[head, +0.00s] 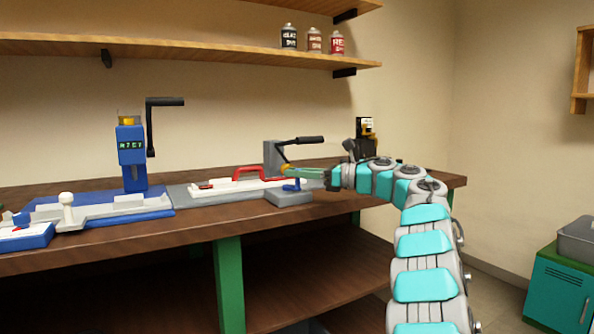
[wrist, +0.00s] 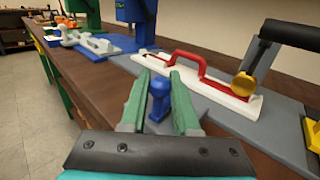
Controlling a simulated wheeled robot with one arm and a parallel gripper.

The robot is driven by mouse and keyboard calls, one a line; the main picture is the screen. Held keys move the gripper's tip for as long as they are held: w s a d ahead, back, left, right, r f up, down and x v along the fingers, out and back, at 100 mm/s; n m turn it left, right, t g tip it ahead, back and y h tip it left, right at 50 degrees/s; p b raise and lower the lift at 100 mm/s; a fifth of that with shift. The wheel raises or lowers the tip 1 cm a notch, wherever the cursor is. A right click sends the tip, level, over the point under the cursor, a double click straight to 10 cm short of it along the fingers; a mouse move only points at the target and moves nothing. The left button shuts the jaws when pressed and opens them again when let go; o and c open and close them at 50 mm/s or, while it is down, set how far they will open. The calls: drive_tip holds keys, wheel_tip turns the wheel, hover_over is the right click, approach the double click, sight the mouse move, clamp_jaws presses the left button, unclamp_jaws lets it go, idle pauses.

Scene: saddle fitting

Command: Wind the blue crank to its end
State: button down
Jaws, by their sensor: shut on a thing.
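The blue crank (head: 291,187) stands on a low grey block (head: 290,199) at the front of the bench, with its upright round knob (wrist: 158,88) seen in the wrist view. My gripper (head: 287,171) reaches in from the right, and its green fingers (wrist: 160,78) are on either side of the knob, shut on it. The crank's lower part is largely hidden, so I cannot tell its exact angle.
A black-handled lever (head: 303,140) with a yellow boss (wrist: 243,84) stands close beside my fingers. A white piece with a red handle (head: 260,171) lies behind the knob. A blue machine (head: 132,155) with a black crank handle stands further left.

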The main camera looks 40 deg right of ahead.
drive_tip(key=shift+r, duration=0.3)
drive_tip(key=shift+r+n+g+y+p, duration=0.3)
drive_tip(key=shift+r+n+y+p, duration=0.3)
drive_tip(key=shift+r+y+p, duration=0.15)
drive_tip(key=c, duration=1.5)
unclamp_jaws()
drive_tip(key=shift+s+a+r, duration=0.1)
drive_tip(key=shift+s+r, duration=0.05)
drive_tip(key=shift+s, duration=0.05)
drive_tip(key=shift+c, duration=0.2)
drive_tip(key=o, duration=0.9)
drive_tip(key=shift+f, duration=0.2)
drive_tip(key=v, duration=0.8)
drive_tip(key=shift+w, duration=0.1)
